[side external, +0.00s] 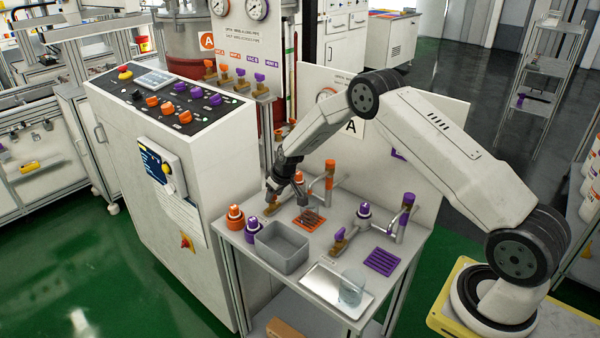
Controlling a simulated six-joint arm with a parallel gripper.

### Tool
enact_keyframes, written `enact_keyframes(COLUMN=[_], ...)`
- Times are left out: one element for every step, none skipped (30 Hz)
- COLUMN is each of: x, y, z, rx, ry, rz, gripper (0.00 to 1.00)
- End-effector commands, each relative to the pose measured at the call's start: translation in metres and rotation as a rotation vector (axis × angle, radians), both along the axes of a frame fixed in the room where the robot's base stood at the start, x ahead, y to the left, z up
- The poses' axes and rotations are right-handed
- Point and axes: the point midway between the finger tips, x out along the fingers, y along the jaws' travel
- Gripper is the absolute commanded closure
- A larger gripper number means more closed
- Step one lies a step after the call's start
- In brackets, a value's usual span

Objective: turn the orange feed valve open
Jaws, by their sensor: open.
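My gripper (286,196) is open, pointing down over the back left of the steel bench, with its fingers spread. A small brass valve fitting (271,210) stands right below its left finger. The gripper hides the top of this fitting, so I cannot tell its handle position or whether the fingers touch it. An orange-banded standpipe (330,170) rises just right of the gripper, beside an orange grate (309,220). Orange-handled valves (209,68) also sit in a row on the panel behind, next to purple-handled ones (259,79).
A grey bin (282,250), an orange-capped bottle (235,217) and a purple-capped bottle (252,229) stand in front of the gripper. A purple standpipe (405,212), purple grate (382,261) and tray (320,286) with a glass beaker (351,288) are to the right. A control cabinet (150,150) stands left.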

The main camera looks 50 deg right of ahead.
Motion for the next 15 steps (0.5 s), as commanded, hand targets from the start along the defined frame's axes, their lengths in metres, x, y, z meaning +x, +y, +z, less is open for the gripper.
enact_keyframes(x=[0.0001,0.0001,0.0001,0.0000,0.0000,0.0000,0.0001,0.0001,0.0001,0.0000,0.0000,0.0000,-0.0001,-0.0001,-0.0002], y=[0.0000,0.0000,-0.0001,-0.0001,-0.0001,-0.0001,-0.0001,-0.0001,-0.0001,-0.0001,-0.0001,-0.0001,-0.0001,-0.0001,-0.0001], z=[0.0000,0.0001,0.0001,0.0002,0.0002,0.0002,0.0003,0.0004,0.0004,0.0002,0.0002,0.0001,-0.0001,-0.0003,-0.0004], rx=[0.000,0.000,0.000,0.000,0.000,0.000,0.000,0.000,0.000,0.000,0.000,0.000,0.000,0.000,0.000], ry=[0.000,0.000,0.000,0.000,0.000,0.000,0.000,0.000,0.000,0.000,-0.001,0.000,0.000,0.000,0.000], rz=[0.000,0.000,0.000,0.000,0.000,0.000,0.000,0.000,0.000,0.000,0.000,0.000,0.000,0.000,0.000], gripper=[0.49,0.49,0.49,0.49,0.58,0.71,0.80,0.90,1.00,1.00,1.00,1.00,1.00,1.00,1.00])
